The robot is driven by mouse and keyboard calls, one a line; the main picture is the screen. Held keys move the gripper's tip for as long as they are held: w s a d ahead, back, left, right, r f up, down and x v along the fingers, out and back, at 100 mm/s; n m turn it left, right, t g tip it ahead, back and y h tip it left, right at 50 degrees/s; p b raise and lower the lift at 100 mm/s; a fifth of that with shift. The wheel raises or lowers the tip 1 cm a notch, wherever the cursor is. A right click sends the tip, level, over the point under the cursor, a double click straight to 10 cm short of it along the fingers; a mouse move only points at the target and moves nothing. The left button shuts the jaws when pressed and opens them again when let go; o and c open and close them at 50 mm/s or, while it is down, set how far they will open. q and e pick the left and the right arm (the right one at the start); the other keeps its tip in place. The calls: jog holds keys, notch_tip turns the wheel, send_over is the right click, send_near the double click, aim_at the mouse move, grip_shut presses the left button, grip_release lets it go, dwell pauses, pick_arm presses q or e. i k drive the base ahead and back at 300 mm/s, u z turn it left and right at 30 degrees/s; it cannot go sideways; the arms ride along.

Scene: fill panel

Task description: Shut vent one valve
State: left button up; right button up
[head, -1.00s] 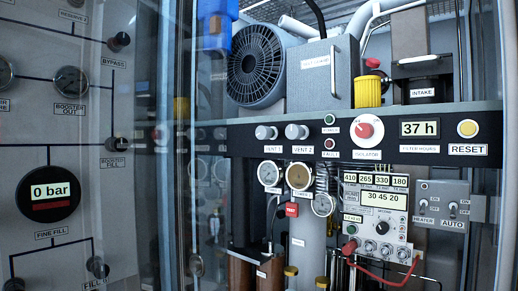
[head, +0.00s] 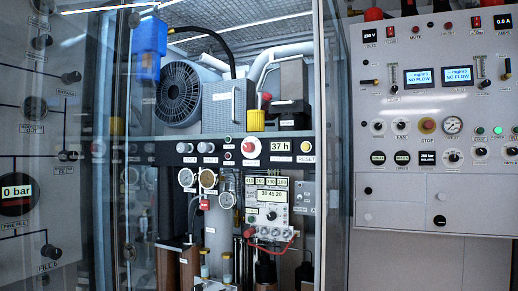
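The vent 1 valve (head: 185,147) is a small pale round knob on the dark horizontal strip inside the glazed cabinet, left of the picture's middle. Its label is just below it. A matching vent 2 knob (head: 206,147) sits directly to its right. Round gauges are below them. The knobs are too small here to tell how far they are turned. Neither of my grippers is in view.
A glass panel edge (head: 327,150) stands at the cabinet's right. A white control panel (head: 400,195) projects on the right. A grey gauge panel (head: 30,75) is at the left.

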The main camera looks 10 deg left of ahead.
aim_at(181, 148)
jog(key=z, duration=1.1)
jog(key=i, duration=1.15)
jog(key=u, duration=1.1)
